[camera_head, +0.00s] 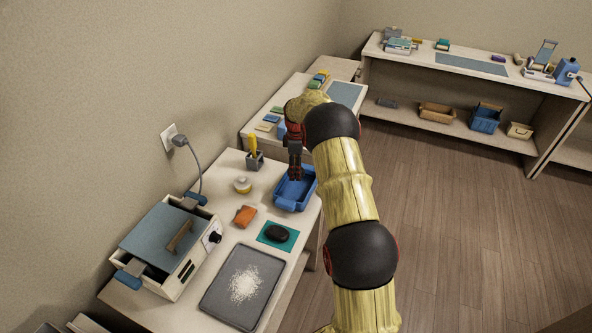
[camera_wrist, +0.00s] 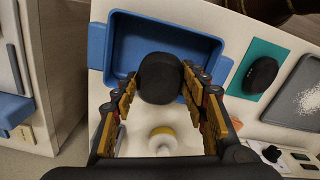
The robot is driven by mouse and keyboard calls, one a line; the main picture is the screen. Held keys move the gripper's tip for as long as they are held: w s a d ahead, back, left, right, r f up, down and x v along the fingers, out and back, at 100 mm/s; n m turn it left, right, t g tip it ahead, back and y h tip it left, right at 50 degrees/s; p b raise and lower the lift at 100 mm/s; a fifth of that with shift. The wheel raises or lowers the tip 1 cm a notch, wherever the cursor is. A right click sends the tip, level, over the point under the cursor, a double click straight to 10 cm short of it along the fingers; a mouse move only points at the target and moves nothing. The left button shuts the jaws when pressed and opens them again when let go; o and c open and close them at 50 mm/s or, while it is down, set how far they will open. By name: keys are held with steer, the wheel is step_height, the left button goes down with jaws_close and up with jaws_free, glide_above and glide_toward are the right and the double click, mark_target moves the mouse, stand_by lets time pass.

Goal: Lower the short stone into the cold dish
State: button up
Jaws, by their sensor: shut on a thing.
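My gripper (camera_wrist: 160,84) is shut on a short, rounded black stone (camera_wrist: 160,76), with a finger on either side of it. The blue dish (camera_wrist: 97,45) is an open rectangular tray beneath; in the wrist view the stone overlaps its inside and its near long wall. In the head view my gripper (camera_head: 295,172) points down over the blue dish (camera_head: 307,200), towards its back end. The stone is hard to pick out there against the dark fingers. How far it is above the dish floor I cannot tell.
A second black stone (camera_head: 278,233) lies on a teal mat (camera_head: 262,240). A grey tray of white grains (camera_head: 216,295), an orange cloth (camera_head: 245,215), a yellow-banded jar (camera_head: 242,185), a tool holder (camera_head: 254,162) and a lidded warmer (camera_head: 150,240) share the bench.

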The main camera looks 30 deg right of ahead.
stand_by(0.4)
steer(key=b, duration=0.2)
glide_above(296, 192)
steer(key=shift+w+d+f, duration=0.1)
steer(key=shift+f, duration=2.5)
steer(key=shift+f+b, duration=1.3)
steer(key=shift+f, duration=1.2)
stand_by(0.3)
steer(key=o, duration=1.3)
steer(key=shift+o, duration=0.4)
step_height(296, 192, up, 12)
steer(key=shift+f, duration=0.1)
